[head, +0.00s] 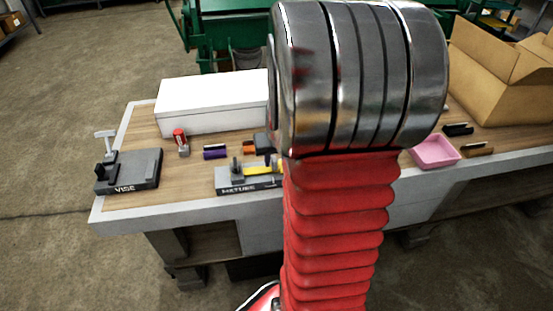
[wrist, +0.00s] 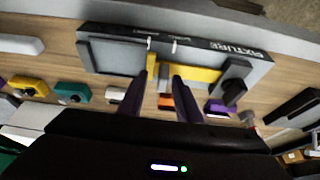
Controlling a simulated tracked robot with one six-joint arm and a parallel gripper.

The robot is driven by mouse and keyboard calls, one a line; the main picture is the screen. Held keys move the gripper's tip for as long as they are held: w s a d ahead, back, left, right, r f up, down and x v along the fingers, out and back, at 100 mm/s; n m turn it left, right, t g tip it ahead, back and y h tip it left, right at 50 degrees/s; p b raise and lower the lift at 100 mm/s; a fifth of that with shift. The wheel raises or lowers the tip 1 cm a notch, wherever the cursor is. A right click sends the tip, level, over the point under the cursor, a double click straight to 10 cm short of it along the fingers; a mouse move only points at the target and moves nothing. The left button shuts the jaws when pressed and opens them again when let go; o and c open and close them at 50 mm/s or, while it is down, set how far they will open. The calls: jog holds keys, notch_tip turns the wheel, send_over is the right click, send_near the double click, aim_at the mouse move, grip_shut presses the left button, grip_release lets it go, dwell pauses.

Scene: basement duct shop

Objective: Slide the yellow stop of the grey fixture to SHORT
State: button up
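The grey fixture (head: 232,180) lies on the bench left of my arm in the head view. In the wrist view the fixture (wrist: 112,55) appears upside down along the top. Its yellow stop (wrist: 152,66) has an upright tab and a yellow bar running right; part of the yellow also shows in the head view (head: 262,169). Two white marks sit on the fixture's edge, the tab near the left one; their lettering is unreadable. My gripper (wrist: 160,84) is open, its dark fingers apart with the tab between them in the picture. Contact cannot be told. My arm hides much in the head view.
A vise (head: 130,172) stands at the bench's left end. A white box (head: 210,103) stands behind the fixture, with small red, purple and orange items between. A pink tray (head: 435,151) and a cardboard box (head: 495,75) are on the right.

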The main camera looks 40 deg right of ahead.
jog(key=shift+r, duration=0.1)
jog(key=v, duration=1.3)
jog(key=shift+r, duration=0.25)
jog(key=shift+s, duration=0.15)
jog(key=s+a+r+n+t+y, duration=0.1)
jog(key=s+a+r+n, duration=0.1)
jog(key=a, duration=1.1)
jog(key=s+a+r+n+y, duration=0.1)
jog(key=s+a+n, duration=0.3)
jog(key=a, duration=1)
jog(key=shift+s+a+r+n+t+y, duration=0.2)
jog(key=shift+r+n+t+y, duration=0.15)
jog(key=shift+r, duration=0.2)
